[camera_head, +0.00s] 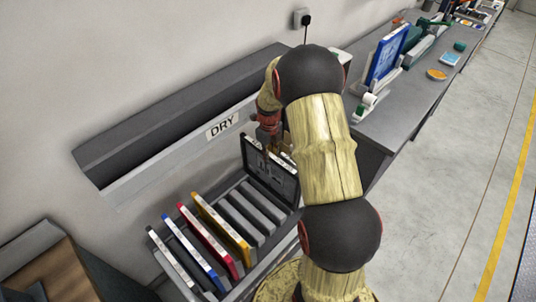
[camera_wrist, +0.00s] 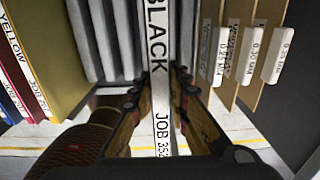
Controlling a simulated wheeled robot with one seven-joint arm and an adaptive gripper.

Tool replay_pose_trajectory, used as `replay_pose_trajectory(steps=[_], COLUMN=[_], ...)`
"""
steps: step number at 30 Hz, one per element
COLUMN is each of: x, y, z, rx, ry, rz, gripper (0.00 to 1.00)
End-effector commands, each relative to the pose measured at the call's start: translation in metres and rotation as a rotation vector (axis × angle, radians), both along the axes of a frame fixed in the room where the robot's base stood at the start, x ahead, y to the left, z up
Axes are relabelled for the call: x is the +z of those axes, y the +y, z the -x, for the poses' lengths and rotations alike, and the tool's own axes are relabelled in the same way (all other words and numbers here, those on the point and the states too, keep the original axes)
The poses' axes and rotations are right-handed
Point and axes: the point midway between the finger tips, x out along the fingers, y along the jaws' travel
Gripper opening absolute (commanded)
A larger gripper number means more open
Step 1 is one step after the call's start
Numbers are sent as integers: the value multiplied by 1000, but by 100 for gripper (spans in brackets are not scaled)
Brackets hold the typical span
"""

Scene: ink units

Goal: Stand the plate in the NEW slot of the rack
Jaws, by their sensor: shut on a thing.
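My gripper (camera_head: 270,138) is shut on a dark plate (camera_head: 268,175). In the wrist view, the two fingers (camera_wrist: 160,88) sit either side of its white edge strip (camera_wrist: 158,52), which reads BLACK and JOB 352. The plate is upright at the right part of the slotted rack (camera_head: 236,222); I cannot tell whether it is seated in a slot or held just above. Empty grey slots lie between the yellow plate (camera_head: 222,226) and the held one. No NEW label is readable.
A grey ledge marked DRY (camera_head: 222,126) runs along the wall behind the rack. In the wrist view, tan sheets with thickness tags (camera_wrist: 248,55) stand close on the right, the yellow plate (camera_wrist: 52,60) on the left. A long bench (camera_head: 405,105) with tools extends right.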

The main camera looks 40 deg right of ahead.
Motion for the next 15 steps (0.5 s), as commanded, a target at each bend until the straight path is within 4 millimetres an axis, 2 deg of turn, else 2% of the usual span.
replay_pose_trajectory(steps=[15], x=[-46], y=[0], z=[-1], rx=[0], ry=[-1], rz=[1], gripper=[0])
